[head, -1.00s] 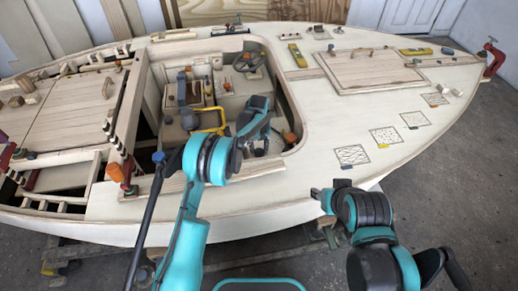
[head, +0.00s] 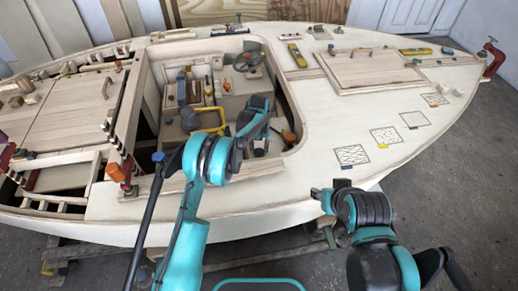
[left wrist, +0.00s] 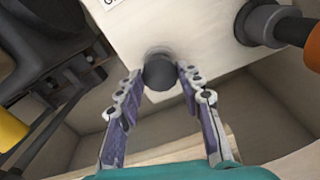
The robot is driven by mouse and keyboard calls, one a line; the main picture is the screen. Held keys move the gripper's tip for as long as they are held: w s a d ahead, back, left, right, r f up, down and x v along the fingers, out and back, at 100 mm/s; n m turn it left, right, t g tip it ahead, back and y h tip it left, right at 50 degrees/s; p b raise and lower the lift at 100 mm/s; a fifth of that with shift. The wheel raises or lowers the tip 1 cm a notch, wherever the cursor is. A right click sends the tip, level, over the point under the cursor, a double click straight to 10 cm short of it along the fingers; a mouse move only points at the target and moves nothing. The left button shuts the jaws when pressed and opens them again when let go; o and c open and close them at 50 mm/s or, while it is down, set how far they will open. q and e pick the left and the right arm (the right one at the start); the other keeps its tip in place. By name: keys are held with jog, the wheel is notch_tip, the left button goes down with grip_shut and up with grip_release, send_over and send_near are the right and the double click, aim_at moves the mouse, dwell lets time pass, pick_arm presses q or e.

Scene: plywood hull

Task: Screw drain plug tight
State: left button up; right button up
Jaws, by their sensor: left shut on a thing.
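In the left wrist view, a dark grey round knob (left wrist: 159,74), which looks like the drain plug, sits against a pale box-like surface (left wrist: 170,25). My left gripper (left wrist: 161,70) is shut on it, one jointed finger on each side. The plug's threads and seat are hidden behind the knob. In the head view, my left arm reaches into the boat's cockpit, and its wrist (head: 256,118) hides the plug. My right arm (head: 362,210) is outside the hull at the lower right.
A dark grey fitting (left wrist: 262,24) with an orange part (left wrist: 313,48) is close to the right of the plug. A yellow curved part (head: 212,124) stands left of my wrist. The cockpit rim (head: 300,105) surrounds the arm.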

aim_at(259, 151)
pick_arm(q)
jog(key=o, duration=1.2)
jog(key=shift+c, duration=0.2)
notch_tip(259, 151, up, 12)
